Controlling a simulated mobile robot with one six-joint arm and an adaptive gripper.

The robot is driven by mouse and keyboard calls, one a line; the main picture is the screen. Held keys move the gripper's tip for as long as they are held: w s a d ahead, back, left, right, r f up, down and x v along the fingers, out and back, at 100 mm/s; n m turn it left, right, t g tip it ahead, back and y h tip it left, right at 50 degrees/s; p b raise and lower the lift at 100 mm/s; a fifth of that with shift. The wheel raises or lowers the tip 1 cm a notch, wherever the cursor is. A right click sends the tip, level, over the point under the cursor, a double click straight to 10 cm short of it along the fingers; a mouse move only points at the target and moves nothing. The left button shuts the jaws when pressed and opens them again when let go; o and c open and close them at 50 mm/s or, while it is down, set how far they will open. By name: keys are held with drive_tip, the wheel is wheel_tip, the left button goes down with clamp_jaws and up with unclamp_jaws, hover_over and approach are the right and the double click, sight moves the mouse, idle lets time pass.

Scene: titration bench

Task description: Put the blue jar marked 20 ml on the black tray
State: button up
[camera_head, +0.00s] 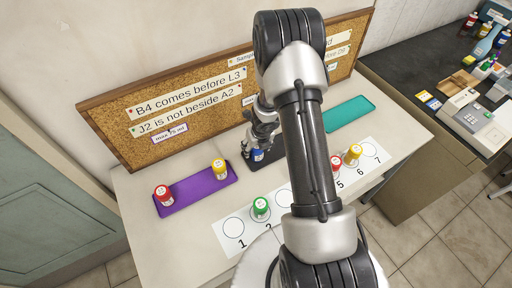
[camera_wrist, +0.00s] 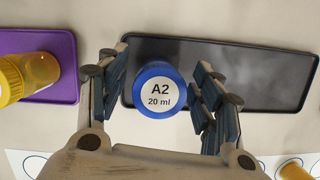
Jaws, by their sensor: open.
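The blue jar (camera_wrist: 158,88) has a round lid label reading A2, 20 ml. In the wrist view it is at the left part of the black tray (camera_wrist: 235,75), overlapping its front edge in the picture. Whether its base rests on the tray is hidden. My gripper (camera_wrist: 160,85) is open, one finger on each side of the jar, with gaps visible at both sides. In the head view the jar (camera_head: 258,155) shows small below my gripper (camera_head: 262,138), and the black tray (camera_head: 277,153) is partly behind my arm.
A purple tray (camera_head: 190,196) to the left holds a red jar (camera_head: 162,194) and a yellow jar (camera_head: 219,168). A teal tray (camera_head: 348,113) at right is empty. A numbered white strip (camera_head: 238,242) in front carries green, red and yellow jars. A corkboard (camera_head: 110,120) stands behind.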

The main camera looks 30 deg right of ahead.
drive_tip(key=p+v, duration=0.4)
drive_tip(key=v, duration=0.5)
drive_tip(key=shift+r+p, duration=0.3)
wheel_tip(320, 180, up, 26)
drive_tip(key=s+d+m+t+h, duration=0.1)
drive_tip(key=s+m+t+h, duration=0.2)
drive_tip(key=m, duration=1.4)
drive_tip(key=s+a+r+m+y, duration=0.1)
drive_tip(key=s+a+r+m, duration=0.3)
drive_tip(key=s+a+m, duration=0.3)
drive_tip(key=s+a+r+m+g+y, duration=0.1)
drive_tip(key=s+a+r+m, duration=0.3)
drive_tip(key=s+a+m, duration=0.4)
drive_tip(key=s+m+y, duration=0.1)
drive_tip(key=s+m, duration=0.1)
drive_tip(key=s, duration=0.3)
drive_tip(key=shift+s+r+m+g, duration=0.3)
drive_tip(key=shift+s, duration=0.1)
drive_tip(key=shift+f, duration=0.15)
